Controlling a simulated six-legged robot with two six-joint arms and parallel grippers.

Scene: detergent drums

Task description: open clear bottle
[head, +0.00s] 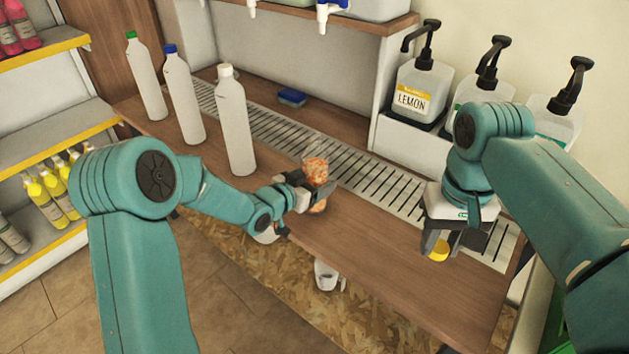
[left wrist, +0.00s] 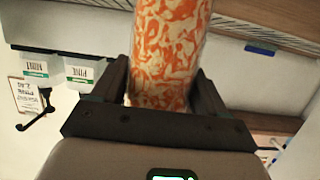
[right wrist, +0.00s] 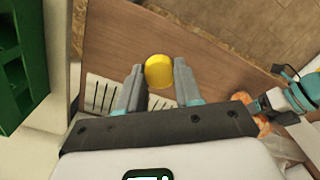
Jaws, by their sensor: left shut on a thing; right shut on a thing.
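A bottle with a mottled orange-and-cream body (head: 314,172) is held by my left gripper (head: 308,193) above the wooden counter. Its upper part looks clear and hazy, and I see no cap on it. In the left wrist view the orange body (left wrist: 168,50) fills the space between the jaws. My right gripper (head: 437,243) is shut on a yellow cap (head: 439,251), well to the right of the bottle and apart from it. The cap (right wrist: 159,71) also shows between the fingertips in the right wrist view.
White bottles with green (head: 146,78), blue (head: 183,95) and white (head: 235,120) caps stand on the counter (head: 375,248) at left. A slotted drain strip (head: 375,185) runs behind, with a blue sponge (head: 292,97). Pump jugs (head: 420,88) stand at back right. The front counter is clear.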

